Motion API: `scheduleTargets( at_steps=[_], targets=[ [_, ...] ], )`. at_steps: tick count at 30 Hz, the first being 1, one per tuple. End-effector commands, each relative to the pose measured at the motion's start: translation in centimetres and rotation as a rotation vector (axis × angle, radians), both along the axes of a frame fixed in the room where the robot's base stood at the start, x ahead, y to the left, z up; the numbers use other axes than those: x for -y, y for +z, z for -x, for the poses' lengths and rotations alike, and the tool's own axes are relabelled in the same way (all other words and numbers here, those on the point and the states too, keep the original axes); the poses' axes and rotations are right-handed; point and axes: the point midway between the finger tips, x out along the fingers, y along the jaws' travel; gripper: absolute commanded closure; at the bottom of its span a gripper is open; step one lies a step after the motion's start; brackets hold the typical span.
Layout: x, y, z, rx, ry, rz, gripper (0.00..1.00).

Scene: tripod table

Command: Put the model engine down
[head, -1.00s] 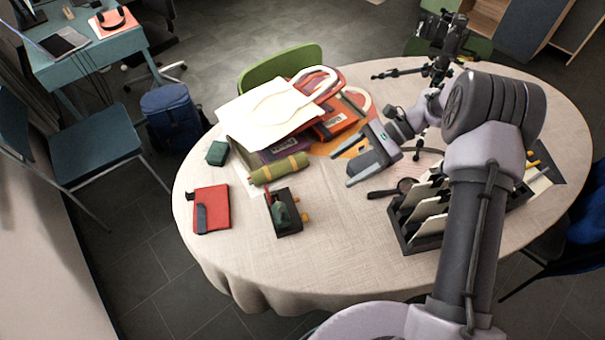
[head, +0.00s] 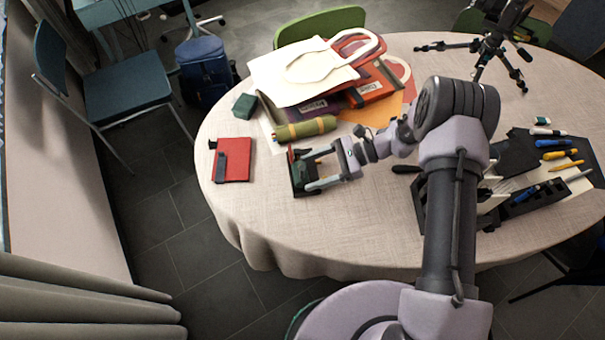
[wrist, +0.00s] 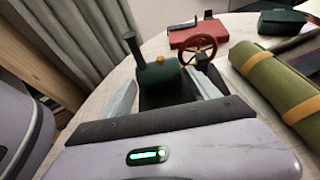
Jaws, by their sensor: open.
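The model engine (head: 299,171) stands on the tablecloth near the table's front left, a dark base with a green boiler and a red flywheel. In the wrist view its green boiler (wrist: 158,74), chimney and red wheel show just beyond my gripper. My gripper (head: 309,171) is open, its fingers reaching to the engine from the right. In the wrist view the pale fingers lie on either side of the engine. The fingers hide part of it, and I cannot tell whether they touch it.
A red box (head: 232,160) lies left of the engine. A green roll (head: 306,129) lies close behind it, with a small green box (head: 245,106) and a pile of folders (head: 318,75) farther back. The cloth in front is clear.

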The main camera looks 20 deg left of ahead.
Motion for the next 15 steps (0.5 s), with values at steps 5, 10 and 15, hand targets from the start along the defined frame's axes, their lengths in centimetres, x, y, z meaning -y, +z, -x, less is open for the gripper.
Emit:
scheduleTargets(
  at_steps=[5, 10, 15],
  targets=[
    [-0.93, -0.44, 0.50, 0.002, -0.001, 0.000, 0.30],
    [-0.89, -0.36, 0.47, 0.002, -0.001, 0.000, 0.38],
    [-0.88, -0.37, 0.46, 0.002, -0.001, 0.000, 0.71]
  ],
)
